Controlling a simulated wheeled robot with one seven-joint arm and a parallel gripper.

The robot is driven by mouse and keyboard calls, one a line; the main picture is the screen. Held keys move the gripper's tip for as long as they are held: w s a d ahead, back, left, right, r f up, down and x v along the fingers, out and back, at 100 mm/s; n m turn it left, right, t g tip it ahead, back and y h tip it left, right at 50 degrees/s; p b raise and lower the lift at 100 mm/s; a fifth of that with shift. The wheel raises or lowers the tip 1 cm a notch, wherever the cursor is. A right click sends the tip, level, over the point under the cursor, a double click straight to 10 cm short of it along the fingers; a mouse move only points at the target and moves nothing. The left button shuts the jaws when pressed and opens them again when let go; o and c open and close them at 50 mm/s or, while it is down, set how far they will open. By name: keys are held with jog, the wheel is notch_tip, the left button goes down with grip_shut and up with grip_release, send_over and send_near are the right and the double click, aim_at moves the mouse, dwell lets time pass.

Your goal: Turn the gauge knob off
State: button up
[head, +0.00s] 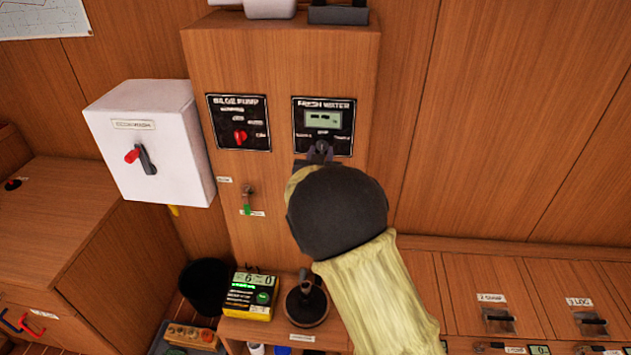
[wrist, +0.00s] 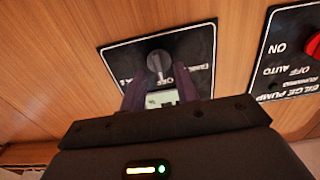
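The gauge knob (head: 321,146) is a dark round knob low on the black FRESH WATER panel (head: 345,116), below a lit green display (head: 323,119). In the wrist view the panel appears upside down, with the knob (wrist: 158,63) showing a pale pointer line. My gripper (head: 318,155) is at the panel's lower edge in the head view. In the wrist view my gripper's (wrist: 158,77) two dark fingers are apart, one on each side of the knob. I cannot tell whether they touch it. The lower knob lettering is partly hidden.
The BILGE PUMP panel (head: 239,122) with a red knob (head: 240,136) is to the left. A white box (head: 150,142) with a red-tipped lever juts out further left. A shelf holds a yellow-black device (head: 250,295).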

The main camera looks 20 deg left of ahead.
jog(key=b+v, duration=0.1)
jog(key=v, duration=1.5)
jog(key=shift+s, duration=0.1)
jog(key=w+d+f+g+h, duration=0.1)
jog(key=d+f+g, duration=0.1)
jog(key=d, duration=0.3)
jog(key=w+d+f+m+g, duration=0.1)
jog(key=d+f+g, duration=0.15)
jog(key=d, duration=0.35)
jog(key=w+d+f+g+h, duration=0.1)
jog(key=d+f+g, duration=0.1)
jog(key=d, duration=0.3)
jog(key=s+d+f+m+g+h, duration=0.15)
jog(key=s+d+g, duration=0.25)
jog(key=s+d, duration=0.4)
jog(key=s+d+f+g+h, duration=0.15)
jog(key=s+d+g, duration=0.25)
jog(key=s+d, duration=0.5)
notch_tip(320, 180, up, 14)
jog(key=w+d+p, duration=0.1)
jog(key=d+p, duration=0.1)
jog(key=p, duration=1.2)
jog(key=shift+w+y, duration=0.3)
jog(key=shift+w, duration=0.05)
